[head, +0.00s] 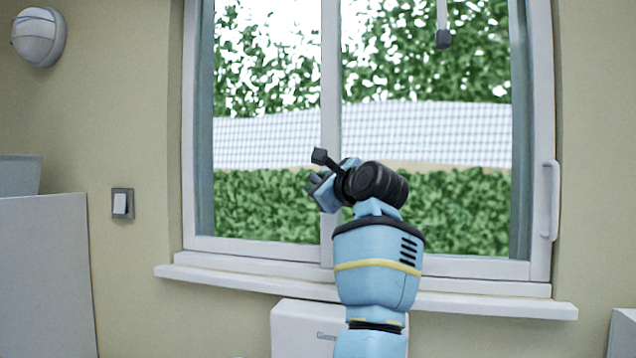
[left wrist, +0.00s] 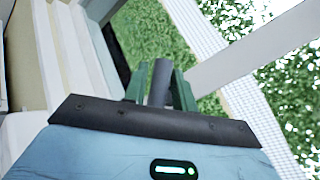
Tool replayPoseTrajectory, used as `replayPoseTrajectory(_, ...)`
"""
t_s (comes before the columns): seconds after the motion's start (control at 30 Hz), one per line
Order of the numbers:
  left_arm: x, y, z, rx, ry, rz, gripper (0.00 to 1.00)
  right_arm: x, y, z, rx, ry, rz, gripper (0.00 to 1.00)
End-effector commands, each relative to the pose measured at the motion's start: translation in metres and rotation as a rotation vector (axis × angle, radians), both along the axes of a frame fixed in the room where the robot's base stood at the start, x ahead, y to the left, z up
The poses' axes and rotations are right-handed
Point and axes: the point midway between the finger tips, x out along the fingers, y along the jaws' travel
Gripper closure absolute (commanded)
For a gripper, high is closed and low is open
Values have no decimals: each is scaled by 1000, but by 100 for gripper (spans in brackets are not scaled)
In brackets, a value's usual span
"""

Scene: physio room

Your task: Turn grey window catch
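My left gripper (head: 316,184) is up against the middle upright of the window (head: 330,100) in the head view. In the left wrist view, the grey window catch (left wrist: 160,84) is a short dark grey bar between the two green fingers of this gripper (left wrist: 160,90). The fingers lie close on both sides of it and look shut on it. The catch joins the window near the white upright (left wrist: 250,52). In the head view my gripper and wrist hide the catch. My right gripper is in neither view.
A white sill (head: 480,302) runs below the window. A white pull handle (head: 551,200) is on the right frame. A light switch (head: 121,204) and a round lamp (head: 38,37) are on the left wall. A white box (head: 300,330) is under the sill. A pale panel (head: 45,270) stands left.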

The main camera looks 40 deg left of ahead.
Motion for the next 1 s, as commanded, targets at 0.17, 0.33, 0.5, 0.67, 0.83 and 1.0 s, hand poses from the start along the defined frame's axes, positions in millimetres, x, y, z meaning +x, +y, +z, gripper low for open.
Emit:
replayPoseTrajectory(0.17, 0, 0, -1, 0, 1, 0, 73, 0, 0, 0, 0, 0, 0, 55)
replayPoseTrajectory(0.33, 0, 0, -1, 0, 1, 0, 94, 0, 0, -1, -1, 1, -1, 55)
replayPoseTrajectory(0.5, 0, 0, -1, -1, 1, 0, 100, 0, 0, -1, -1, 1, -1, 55)
replayPoseTrajectory(0.67, 0, 0, -1, -6, -1, -1, 100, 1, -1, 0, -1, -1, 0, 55)
replayPoseTrajectory(0.83, 0, 0, 1, -45, -22, -2, 100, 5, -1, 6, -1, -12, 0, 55)
replayPoseTrajectory(1.0, -1, 0, 1, -131, -70, -2, 100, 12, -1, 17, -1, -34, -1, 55)
